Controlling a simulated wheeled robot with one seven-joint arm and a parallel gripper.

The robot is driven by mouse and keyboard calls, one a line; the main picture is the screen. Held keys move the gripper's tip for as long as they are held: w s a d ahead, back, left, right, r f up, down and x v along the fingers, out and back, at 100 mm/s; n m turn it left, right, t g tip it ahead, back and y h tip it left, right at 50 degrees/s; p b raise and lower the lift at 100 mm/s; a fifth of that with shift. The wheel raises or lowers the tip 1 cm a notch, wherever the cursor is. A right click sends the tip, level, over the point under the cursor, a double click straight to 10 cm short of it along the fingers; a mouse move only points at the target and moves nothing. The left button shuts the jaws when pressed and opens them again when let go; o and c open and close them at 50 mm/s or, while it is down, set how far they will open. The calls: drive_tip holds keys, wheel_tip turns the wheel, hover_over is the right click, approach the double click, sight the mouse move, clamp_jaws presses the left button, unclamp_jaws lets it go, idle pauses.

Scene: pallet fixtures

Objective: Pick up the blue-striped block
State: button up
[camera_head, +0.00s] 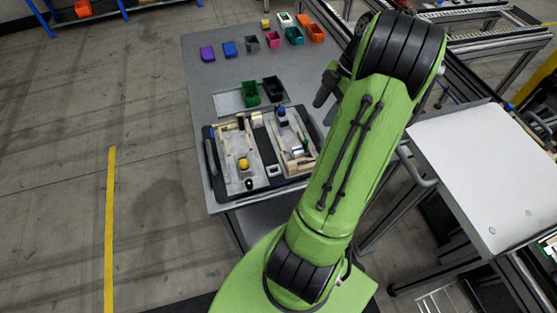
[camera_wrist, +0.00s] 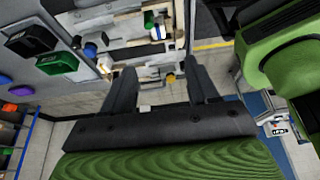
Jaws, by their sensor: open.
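My gripper (camera_wrist: 158,72) is open in the wrist view, with its two dark fingers apart and nothing between them. In the head view my gripper (camera_head: 325,92) shows as dark fingers above the right side of the table. A small piece with a dark blue top and pale base (camera_head: 283,114) stands in the upper right of the black-edged fixture tray (camera_head: 222,192). A blue piece (camera_wrist: 91,50) also shows left of the fingers in the wrist view.
A green bin (camera_head: 250,93) and a black bin (camera_head: 273,88) stand just behind the tray. Several coloured bins, including a purple bin (camera_head: 207,53), line the far table. A yellow ball-like piece (camera_head: 244,163) lies in the tray. A white-topped table (camera_head: 485,170) is at right.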

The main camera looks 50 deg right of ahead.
sight(298, 151)
drive_tip(key=b+x, duration=0.4)
drive_tip(key=x, duration=1.1)
drive_tip(key=shift+w+f, duration=0.15)
drive_tip(key=shift+w, duration=0.1)
drive_tip(key=shift+a+f, duration=0.1)
drive_tip(key=shift+a, duration=0.05)
drive_tip(key=shift+s, duration=0.15)
drive_tip(key=shift+s+a, duration=0.1)
drive_tip(key=shift+a, duration=0.05)
drive_tip(key=c, duration=0.8)
drive_tip(key=shift+f, duration=0.1)
clamp_jaws()
